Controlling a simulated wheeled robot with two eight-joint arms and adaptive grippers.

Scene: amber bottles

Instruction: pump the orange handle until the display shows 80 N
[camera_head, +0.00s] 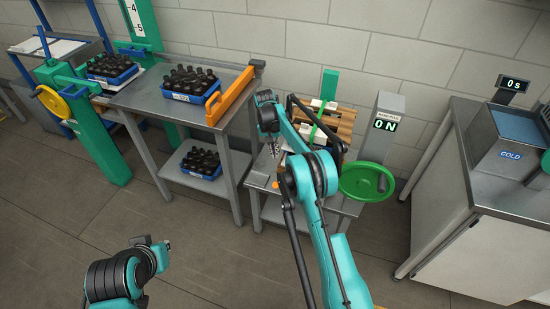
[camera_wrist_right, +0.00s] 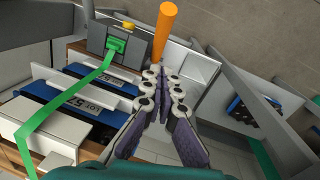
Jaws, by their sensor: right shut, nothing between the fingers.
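The orange handle (camera_wrist_right: 166,32) stands up just beyond my right fingertips in the right wrist view, apart from the fingers or barely touching; I cannot tell which. In the head view only a small orange part (camera_head: 281,186) shows beside my arm. My right gripper (camera_wrist_right: 165,82) is shut and empty; it also shows in the head view (camera_head: 272,148), over the low metal table. The display (camera_head: 385,124) on the grey post reads 0 N. A green strap (camera_wrist_right: 70,95) runs from a grey block over white and blue boxes. My left arm is at lower left; its fingers are not visible.
A steel table (camera_head: 150,98) with an orange bar (camera_head: 232,95) and a blue bottle crate (camera_head: 192,88) stands to the left. A grey cabinet (camera_head: 430,210) with a cold bath is at right. The floor in front is clear.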

